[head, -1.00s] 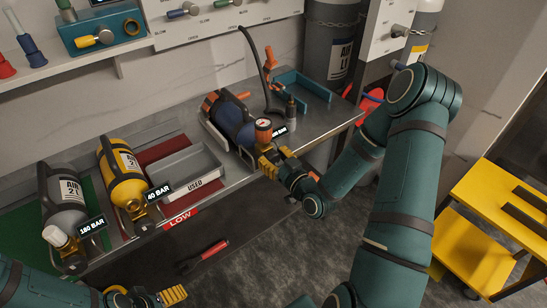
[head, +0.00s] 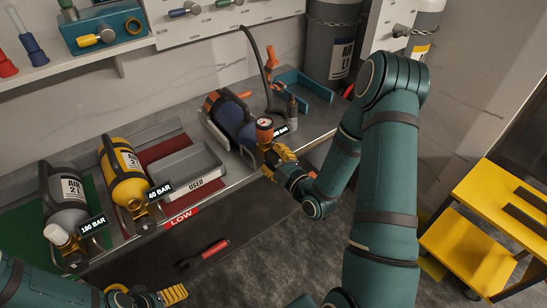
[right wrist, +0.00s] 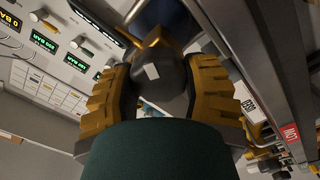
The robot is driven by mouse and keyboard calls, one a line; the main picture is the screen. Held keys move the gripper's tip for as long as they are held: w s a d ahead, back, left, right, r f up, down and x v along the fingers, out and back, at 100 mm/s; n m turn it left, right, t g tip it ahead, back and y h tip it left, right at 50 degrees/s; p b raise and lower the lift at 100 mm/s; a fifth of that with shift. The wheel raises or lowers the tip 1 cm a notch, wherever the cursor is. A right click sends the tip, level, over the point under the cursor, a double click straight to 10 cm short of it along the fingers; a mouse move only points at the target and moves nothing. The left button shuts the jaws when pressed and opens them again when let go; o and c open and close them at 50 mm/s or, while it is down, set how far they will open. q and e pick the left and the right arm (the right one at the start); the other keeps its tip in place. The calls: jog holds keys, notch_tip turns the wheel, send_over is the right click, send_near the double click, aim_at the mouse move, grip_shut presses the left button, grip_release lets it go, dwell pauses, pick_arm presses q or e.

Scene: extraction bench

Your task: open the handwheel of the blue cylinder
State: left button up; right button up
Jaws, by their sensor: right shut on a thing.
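The blue cylinder (head: 234,122) lies tilted in a cradle on the metal bench, with an orange-rimmed gauge (head: 264,123) at its valve end. My right gripper (head: 275,155) is at that valve end, below the gauge. In the right wrist view its yellow ribbed fingers (right wrist: 160,85) are closed on both sides of a dark rounded knob, the handwheel (right wrist: 161,76). The handwheel is mostly hidden by the fingers in the head view. My left gripper (head: 148,296) is low at the left, away from the cylinders, and its opening is unclear.
A yellow cylinder (head: 123,167) and a grey cylinder (head: 68,193) lie at the left of the bench. A grey tray marked USED (head: 189,170) sits between the yellow and blue cylinders. A hose (head: 256,50) and small bottle (head: 292,113) stand near the blue cylinder.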

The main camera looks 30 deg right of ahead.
jog(key=n, duration=0.4)
jog(key=shift+f+n, duration=0.1)
jog(key=shift+n, duration=0.3)
dwell(0.4)
jog(key=o, duration=1.2)
jog(key=s, duration=0.7)
jog(key=shift+s+d, duration=0.25)
